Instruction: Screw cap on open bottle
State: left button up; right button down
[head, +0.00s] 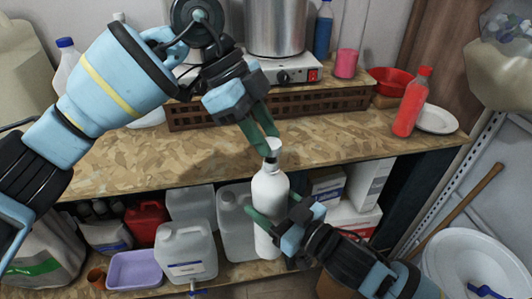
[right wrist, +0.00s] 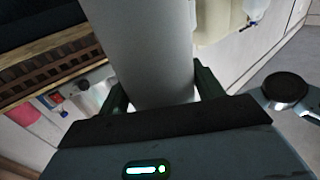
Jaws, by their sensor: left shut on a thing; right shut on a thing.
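The white bottle (head: 269,190) is upright in front of the wooden shelf edge. My right gripper (head: 280,219) is shut around its body. In the right wrist view the bottle (right wrist: 152,50) stands between the green fingers of my right gripper (right wrist: 164,92). The fingers partly hide the cap and neck. I cannot tell whether the cap is seated on the thread.
The wooden shelf top (head: 340,140) has bare room behind the bottle. A red bottle (head: 410,102) and white plate (head: 437,119) stand at right. A hotplate (head: 290,73) bears a steel pot (head: 274,25). Canisters (head: 186,250) and a purple tub (head: 134,270) fill the lower shelf.

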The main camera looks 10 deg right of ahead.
aim_at(270, 140)
pick_arm(q)
jog(key=shift+f, duration=0.9)
jog(key=shift+f, duration=0.55)
dwell(0.4)
jog(key=m, duration=0.2)
jog(key=m+g+y, duration=0.1)
jog(key=m, duration=0.1)
jog(key=m+g+y, duration=0.1)
jog(key=m, duration=0.1)
jog(key=shift+w+d+m, duration=0.3)
jog(key=shift+w+d, duration=0.05)
jog(key=shift+d, duration=0.05)
jog(key=m+y, duration=0.1)
jog(key=m, duration=0.1)
jog(key=m+y, duration=0.1)
jog(key=m, duration=0.1)
jog(key=m+g+y, duration=0.1)
jog(key=m, duration=0.1)
jog(key=shift+d+y, duration=0.3)
jog(key=o, duration=0.9)
jog(key=shift+a, duration=0.1)
